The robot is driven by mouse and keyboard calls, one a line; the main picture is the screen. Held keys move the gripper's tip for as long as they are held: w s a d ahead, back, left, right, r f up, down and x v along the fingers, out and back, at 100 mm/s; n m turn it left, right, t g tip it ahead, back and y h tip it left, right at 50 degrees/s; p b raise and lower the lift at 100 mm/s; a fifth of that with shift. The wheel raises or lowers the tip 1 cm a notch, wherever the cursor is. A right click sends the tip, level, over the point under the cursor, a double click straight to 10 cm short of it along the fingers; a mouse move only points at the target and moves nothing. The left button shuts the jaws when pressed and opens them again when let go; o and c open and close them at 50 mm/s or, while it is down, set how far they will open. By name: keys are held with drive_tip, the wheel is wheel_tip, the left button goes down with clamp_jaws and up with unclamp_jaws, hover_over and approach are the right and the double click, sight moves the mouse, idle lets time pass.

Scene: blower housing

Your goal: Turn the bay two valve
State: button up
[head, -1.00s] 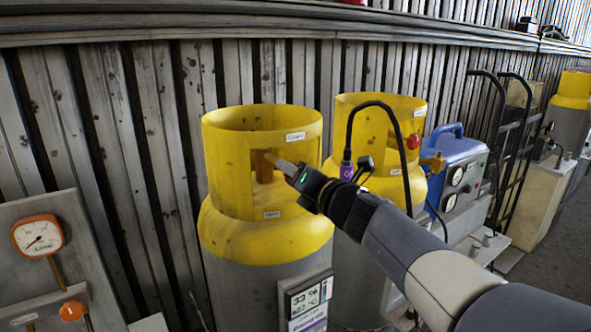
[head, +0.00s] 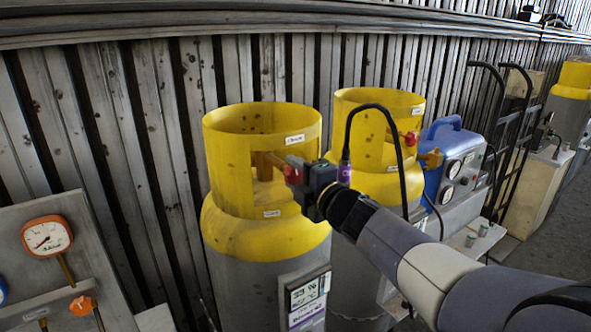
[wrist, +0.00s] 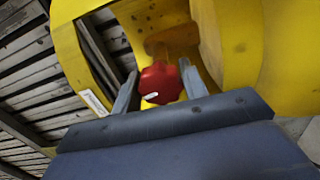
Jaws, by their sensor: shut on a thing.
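The nearer yellow-topped cylinder (head: 262,232) stands left of centre in the head view. Its red valve knob (head: 292,175) shows at the opening in its yellow collar, on a brass-coloured stem. My gripper (head: 296,171) reaches in from the right and is shut on this red knob. In the wrist view the knob (wrist: 160,82) sits between my two fingers (wrist: 160,90), with a small white label on it. The body of my gripper partly hides the knob in the head view. I cannot read a bay number.
A second yellow-topped cylinder (head: 380,184) stands close behind on the right, with its own red knob (head: 411,138). A black hose (head: 350,125) arches near my gripper. A blue unit (head: 455,160) and a hand truck (head: 513,130) stand further right. A gauge panel (head: 90,293) is at left.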

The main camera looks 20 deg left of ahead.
drive_tip(key=shift+m+p, duration=0.3)
drive_tip(key=shift+m, duration=0.6)
drive_tip(key=shift+f, duration=0.1)
drive_tip(key=o, duration=1)
drive_tip(key=shift+c, duration=0.2)
drive_tip(key=b+v, duration=0.1)
drive_tip(key=v, duration=1)
drive_tip(key=shift+b, duration=0.3)
drive_tip(key=shift+a, duration=0.1)
drive_tip(key=p+x, duration=0.1)
drive_tip(key=x, duration=1)
drive_tip(key=shift+p, duration=0.35)
